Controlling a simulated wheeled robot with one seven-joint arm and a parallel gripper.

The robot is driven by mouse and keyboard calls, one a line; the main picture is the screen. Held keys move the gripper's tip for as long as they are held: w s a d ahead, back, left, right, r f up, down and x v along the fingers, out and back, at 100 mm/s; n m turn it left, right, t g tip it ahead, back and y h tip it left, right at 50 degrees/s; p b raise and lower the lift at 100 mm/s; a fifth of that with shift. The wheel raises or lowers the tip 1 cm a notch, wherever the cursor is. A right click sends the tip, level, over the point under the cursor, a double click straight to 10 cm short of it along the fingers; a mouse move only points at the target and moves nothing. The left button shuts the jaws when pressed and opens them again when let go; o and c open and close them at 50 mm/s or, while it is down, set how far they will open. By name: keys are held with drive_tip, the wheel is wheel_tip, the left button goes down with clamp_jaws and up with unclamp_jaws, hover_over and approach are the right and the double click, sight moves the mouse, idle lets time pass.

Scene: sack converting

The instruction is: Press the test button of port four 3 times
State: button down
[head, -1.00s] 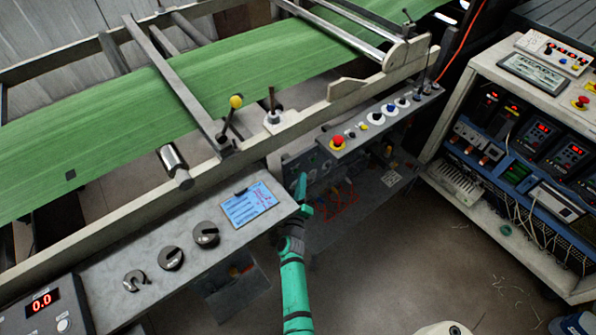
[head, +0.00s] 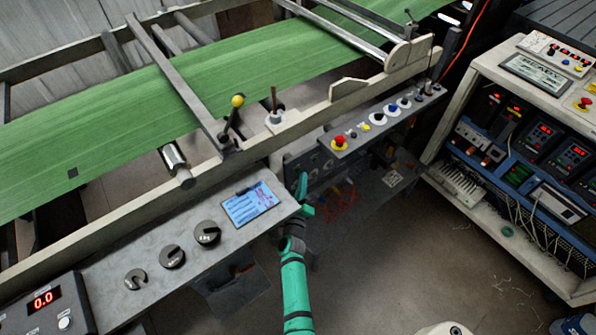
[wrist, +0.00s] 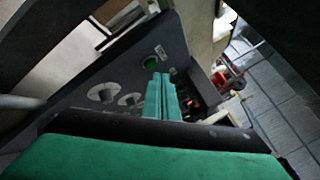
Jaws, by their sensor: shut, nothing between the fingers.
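A dark panel (head: 316,160) with small round fittings sits below the machine frame in the head view. The wrist view shows this panel (wrist: 88,100) close up, with a round green button (wrist: 151,62) and two grey round fittings, one of them here (wrist: 103,93). Port labels are too small to read, so I cannot tell which is port four. My teal gripper (head: 304,190) is at the panel, beyond the console corner. In the wrist view my gripper's fingers (wrist: 161,82) are together, empty, with tips just below the green button. I cannot tell whether they touch the panel.
A grey console (head: 165,240) with several black knobs and a blue-screened display (head: 248,204) lies left of my arm. A control strip with a red button (head: 339,143) is to the upper right. An equipment rack (head: 520,120) stands at the right. Open floor lies between.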

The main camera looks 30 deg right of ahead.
drive_tip(key=shift+w, duration=0.1)
drive_tip(key=shift+w+a, duration=0.15)
drive_tip(key=shift+w, duration=0.65)
idle(0.9)
drive_tip(key=shift+s, duration=0.85)
